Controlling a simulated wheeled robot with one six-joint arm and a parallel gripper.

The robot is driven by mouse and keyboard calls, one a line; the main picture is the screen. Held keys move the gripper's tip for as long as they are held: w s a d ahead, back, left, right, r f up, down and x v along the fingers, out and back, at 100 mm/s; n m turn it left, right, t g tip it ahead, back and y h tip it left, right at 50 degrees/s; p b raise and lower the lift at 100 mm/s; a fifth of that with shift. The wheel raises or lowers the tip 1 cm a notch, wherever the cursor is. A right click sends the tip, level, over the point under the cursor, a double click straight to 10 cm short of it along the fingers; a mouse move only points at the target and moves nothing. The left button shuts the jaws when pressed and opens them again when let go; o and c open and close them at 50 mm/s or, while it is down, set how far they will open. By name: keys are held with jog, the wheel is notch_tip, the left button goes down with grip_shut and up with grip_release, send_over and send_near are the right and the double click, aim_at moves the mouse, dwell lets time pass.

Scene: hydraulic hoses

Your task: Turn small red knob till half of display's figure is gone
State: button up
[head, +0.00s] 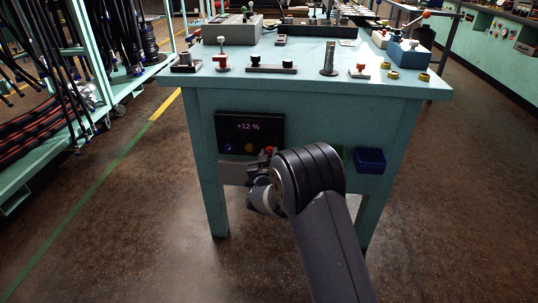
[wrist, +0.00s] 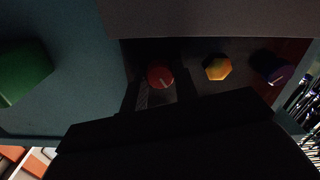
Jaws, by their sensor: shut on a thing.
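The small red knob (wrist: 160,76) sits on the dark panel in the wrist view, with a pale pointer line slanting to the lower right. My gripper (wrist: 160,91) has its fingers on either side of the knob, shut on it. In the head view the red knob (head: 269,150) shows just above my gripper (head: 262,168), which partly hides it. The display (head: 248,127) on the dark panel reads "+12 %".
A yellow hexagonal knob (wrist: 217,67) and a purple-blue knob (wrist: 271,68) sit beside the red one. A blue bin (head: 370,160) and a mostly hidden green bin (wrist: 24,72) hang on the bench front. The bench top (head: 310,76) carries several fittings.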

jog(key=o, duration=1)
jog(key=s, duration=0.5)
jog(key=s+p, duration=0.1)
jog(key=s, duration=0.4)
jog(key=shift+s+a+p, duration=0.2)
jog(key=shift+s+p, duration=0.1)
jog(key=shift+s, duration=0.1)
jog(key=shift+w, duration=0.1)
jog(key=w+b, duration=0.1)
jog(key=w, duration=0.9)
jog(key=shift+w+d+b, duration=0.2)
jog(key=shift+w+b, duration=0.15)
jog(key=shift+s, duration=0.15)
